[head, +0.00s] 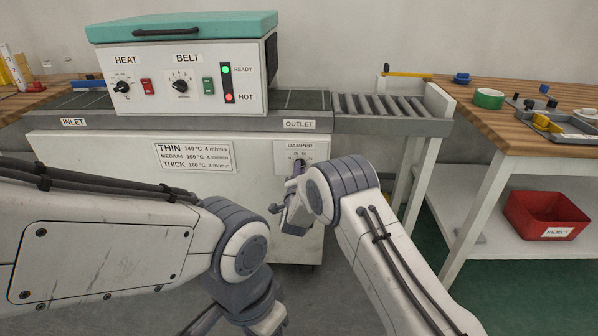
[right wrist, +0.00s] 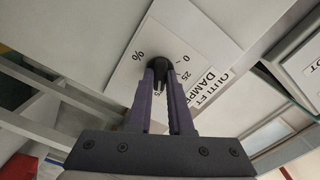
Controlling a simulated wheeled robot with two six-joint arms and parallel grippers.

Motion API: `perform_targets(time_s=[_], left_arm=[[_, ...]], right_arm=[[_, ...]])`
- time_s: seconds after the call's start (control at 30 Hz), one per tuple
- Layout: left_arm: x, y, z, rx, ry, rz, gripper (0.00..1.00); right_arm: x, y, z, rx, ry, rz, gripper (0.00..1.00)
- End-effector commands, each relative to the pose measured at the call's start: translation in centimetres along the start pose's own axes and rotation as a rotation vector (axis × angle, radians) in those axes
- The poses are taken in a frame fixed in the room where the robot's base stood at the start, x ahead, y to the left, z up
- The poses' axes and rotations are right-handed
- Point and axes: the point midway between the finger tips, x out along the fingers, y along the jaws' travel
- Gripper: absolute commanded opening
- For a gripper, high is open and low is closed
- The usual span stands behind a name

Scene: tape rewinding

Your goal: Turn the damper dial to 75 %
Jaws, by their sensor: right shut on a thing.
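The white damper plate (head: 315,147) is on the front panel below the outlet end, and fills the middle of the right wrist view (right wrist: 204,48). Its dark dial (right wrist: 157,66) sits between the fingers of my right gripper (right wrist: 165,75), which is shut on it. The marks 0, 25, 75 and % show around the dial, partly covered by the fingers. I cannot tell where its pointer stands. In the head view my right gripper (head: 294,186) reaches up to the plate and hides part of the dial. My left arm shows, but its gripper is not visible.
The oven unit (head: 130,99) with heat and belt knobs stands above the panel. A roller outlet (head: 385,107) extends right of it. My left arm crosses in front of the panel's left part. A wooden table (head: 500,115) and red reject bin (head: 535,212) are at the right.

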Motion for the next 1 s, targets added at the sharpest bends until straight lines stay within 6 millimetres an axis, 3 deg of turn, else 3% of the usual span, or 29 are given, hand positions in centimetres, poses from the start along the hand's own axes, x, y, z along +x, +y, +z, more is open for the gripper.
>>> perform_targets(time_s=[0.2,0.23,0.3,0.67,0.87,1.0], left_arm=[[0.0,0.0,0.0,0.0,0.0,0.0,0.5],[0.0,0.0,0.0,0.0,0.0,0.0,0.5],[0.0,0.0,0.0,0.0,0.0,0.0,0.5],[-0.1,0.0,0.0,0.0,0.0,0.0,0.5],[-0.9,0.1,-0.1,0.0,0.0,0.0,0.5],[-1.6,0.1,-0.1,0.0,0.0,0.0,0.5]], right_arm=[[0.0,0.1,-0.1,0.002,0.001,0.002,0.0],[0.0,0.1,0.0,0.002,0.001,0.002,0.26],[0.0,0.1,0.0,0.001,0.001,0.002,0.49],[-0.3,0.0,0.1,0.0,-0.001,0.001,0.49],[-2.9,-0.2,0.0,-0.002,-0.003,0.002,0.49],[-5.8,-0.2,0.0,-0.003,-0.003,0.004,0.49]])
